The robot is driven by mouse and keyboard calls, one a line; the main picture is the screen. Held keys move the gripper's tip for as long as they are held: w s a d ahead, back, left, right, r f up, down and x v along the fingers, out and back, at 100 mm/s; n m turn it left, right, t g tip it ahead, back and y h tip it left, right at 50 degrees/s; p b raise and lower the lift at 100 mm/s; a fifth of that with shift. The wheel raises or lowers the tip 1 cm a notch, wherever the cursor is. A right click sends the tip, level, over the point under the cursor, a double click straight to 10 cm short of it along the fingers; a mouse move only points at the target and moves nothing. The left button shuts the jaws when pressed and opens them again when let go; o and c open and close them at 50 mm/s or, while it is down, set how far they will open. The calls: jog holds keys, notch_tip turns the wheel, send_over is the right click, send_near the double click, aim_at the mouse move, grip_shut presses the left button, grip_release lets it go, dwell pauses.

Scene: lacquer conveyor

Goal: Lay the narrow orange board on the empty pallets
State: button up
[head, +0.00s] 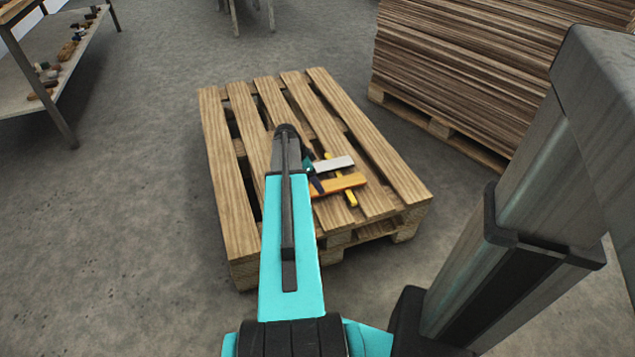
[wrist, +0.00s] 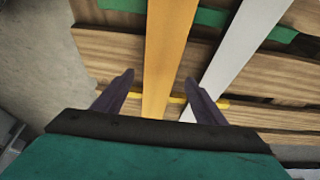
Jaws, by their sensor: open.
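The narrow orange board (head: 340,185) lies on the pallets (head: 230,190), at their right part in the head view. In the wrist view the orange board (wrist: 165,55) runs away from me between the open fingers of my gripper (wrist: 157,97). The fingers stand apart on either side of it, and I cannot tell whether either touches it. My arm hides the board's left end in the head view.
A white board (head: 333,164) lies beside the orange one, and a yellow strip (head: 351,198) crosses beneath. A stack of brown boards (head: 490,70) stands at the back right. A workbench with a shelf (head: 75,75) stands at the far left. Grey floor (head: 110,200) is clear.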

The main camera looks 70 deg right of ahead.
jog(key=p+v, duration=0.2)
jog(key=v, duration=0.7)
dwell(0.6)
